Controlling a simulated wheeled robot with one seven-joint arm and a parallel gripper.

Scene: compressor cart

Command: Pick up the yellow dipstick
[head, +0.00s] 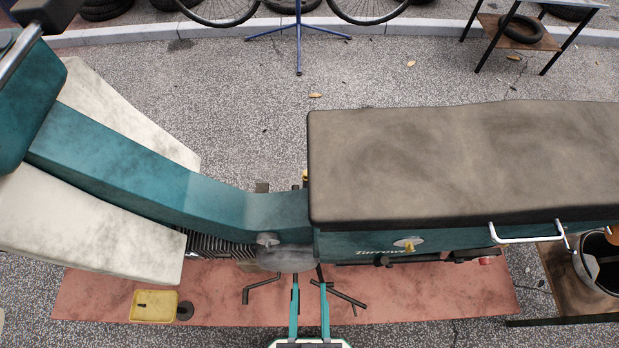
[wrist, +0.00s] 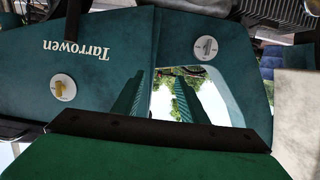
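My gripper (head: 309,283) is in front of the teal machine, its two teal fingers apart and pointing at its lower middle. Nothing shows between the fingertips. A small yellow piece (head: 305,175) shows at the far left edge of the big seat, mostly hidden; it may be the yellow dipstick, but I cannot tell. A yellow knob (head: 410,244) on a round pale plate sits on the side panel, right of my gripper. It also shows in the wrist view (wrist: 61,87), left of two ribbed teal finger shapes.
The brown seat (head: 460,165) overhangs the teal panel. A white grab handle (head: 525,238) juts out at right. A yellow tray (head: 155,306) and dark bent bars (head: 262,285) are at the reddish mat (head: 420,300). A bucket (head: 598,262) stands at right.

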